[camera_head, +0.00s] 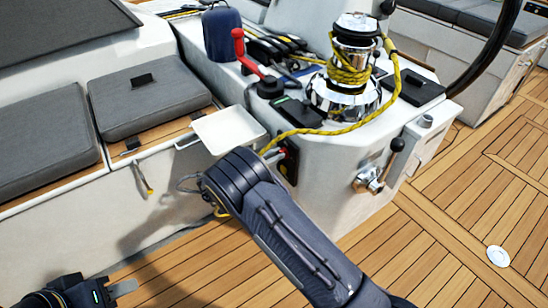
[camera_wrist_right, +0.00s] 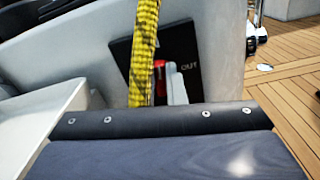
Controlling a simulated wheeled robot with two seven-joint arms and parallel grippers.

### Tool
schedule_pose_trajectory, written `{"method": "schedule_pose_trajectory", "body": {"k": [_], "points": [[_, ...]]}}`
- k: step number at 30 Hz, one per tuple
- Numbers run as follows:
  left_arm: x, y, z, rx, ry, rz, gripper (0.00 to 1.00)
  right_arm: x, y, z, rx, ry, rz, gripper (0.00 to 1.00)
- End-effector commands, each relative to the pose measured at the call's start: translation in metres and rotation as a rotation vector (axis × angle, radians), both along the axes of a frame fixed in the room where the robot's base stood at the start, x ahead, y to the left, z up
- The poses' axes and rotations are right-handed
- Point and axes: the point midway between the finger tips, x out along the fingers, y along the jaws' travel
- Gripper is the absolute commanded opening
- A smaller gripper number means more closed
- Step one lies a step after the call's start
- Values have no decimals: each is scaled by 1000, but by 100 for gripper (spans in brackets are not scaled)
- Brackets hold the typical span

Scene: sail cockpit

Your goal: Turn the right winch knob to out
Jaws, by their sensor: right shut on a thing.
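The right winch knob (camera_wrist_right: 163,72) is red and sits on a black panel marked OUT in the right wrist view. A yellow rope hangs in front of it and covers part of it. In the head view the black panel (camera_head: 289,164) is on the console's side, just past my right wrist. My right gripper (camera_wrist_right: 174,92) is at the panel, shut on the knob; its fingers are mostly hidden behind its dark body. My left gripper (camera_head: 118,290) is low at the left, away from the console, and its jaws are not clear.
A chrome winch (camera_head: 345,78) wound with yellow rope stands on the console. A red lever (camera_head: 240,48) is left of it. A white tray (camera_head: 228,130) juts out beside my right wrist. A crank handle (camera_head: 378,172) sticks out at the right. The wooden deck (camera_head: 440,255) is clear.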

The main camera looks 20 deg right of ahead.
Motion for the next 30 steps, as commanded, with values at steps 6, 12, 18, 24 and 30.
{"method": "schedule_pose_trajectory", "body": {"k": [6,12,18,24,30], "points": [[0,0,-19,0,0,0,36,-3,0,-4,67,-186,2,0],[0,0,-33,0,0,0,36,-5,-1,-5,133,-367,2,0],[0,0,-48,0,0,0,36,-7,-2,-8,198,-544,1,0],[0,0,-63,0,0,0,36,-8,-2,-10,264,-723,0,0],[0,0,-79,0,0,0,36,-10,-3,-12,328,-900,0,0]]}}
